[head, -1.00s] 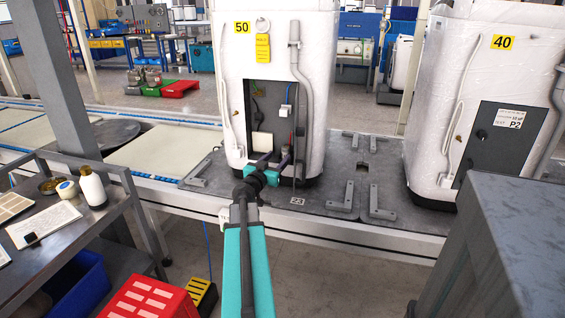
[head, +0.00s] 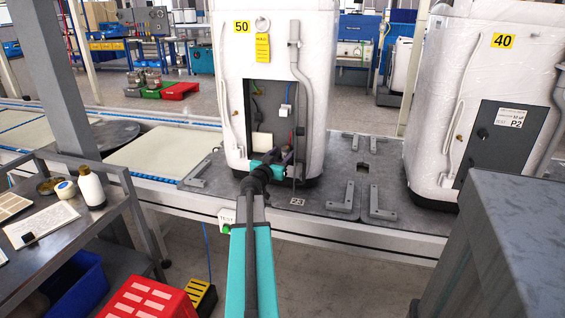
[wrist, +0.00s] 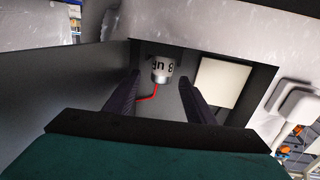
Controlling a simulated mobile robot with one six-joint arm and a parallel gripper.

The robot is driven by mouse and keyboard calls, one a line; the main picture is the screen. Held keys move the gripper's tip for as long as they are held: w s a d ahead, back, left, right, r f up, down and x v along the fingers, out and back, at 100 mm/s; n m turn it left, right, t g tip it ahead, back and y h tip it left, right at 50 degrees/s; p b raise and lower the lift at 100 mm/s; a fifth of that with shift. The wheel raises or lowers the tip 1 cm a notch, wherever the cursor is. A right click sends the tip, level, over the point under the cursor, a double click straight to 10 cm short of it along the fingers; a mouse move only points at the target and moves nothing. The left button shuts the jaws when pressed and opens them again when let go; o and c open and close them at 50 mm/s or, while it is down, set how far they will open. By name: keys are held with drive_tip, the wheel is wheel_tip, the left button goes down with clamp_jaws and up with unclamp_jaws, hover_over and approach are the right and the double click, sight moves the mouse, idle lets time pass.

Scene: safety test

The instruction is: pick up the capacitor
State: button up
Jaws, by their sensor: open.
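The capacitor (wrist: 160,69) shows in the wrist view as a short silver-grey cylinder with a white, dark-lettered label. It is inside the opening of the machine marked 50, and a red wire runs below it. My gripper (wrist: 158,85) is open, with one dark finger on each side of the capacitor's line and a gap between. Whether either finger touches it I cannot tell. In the head view my gripper (head: 276,156) is at the lower part of the opening of the white machine (head: 232,70). There the capacitor is not clearly visible behind my arm.
A pale box (wrist: 220,83) sits right of the capacitor, near the right finger. A dark panel (wrist: 70,85) flanks the opening on the left. A grey hose (head: 299,95) runs down the machine's front. The machine marked 40 (head: 480,110) stands right, with platform space between.

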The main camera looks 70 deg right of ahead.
drive_tip(key=shift+d, duration=0.75)
drive_tip(key=c, duration=1.2)
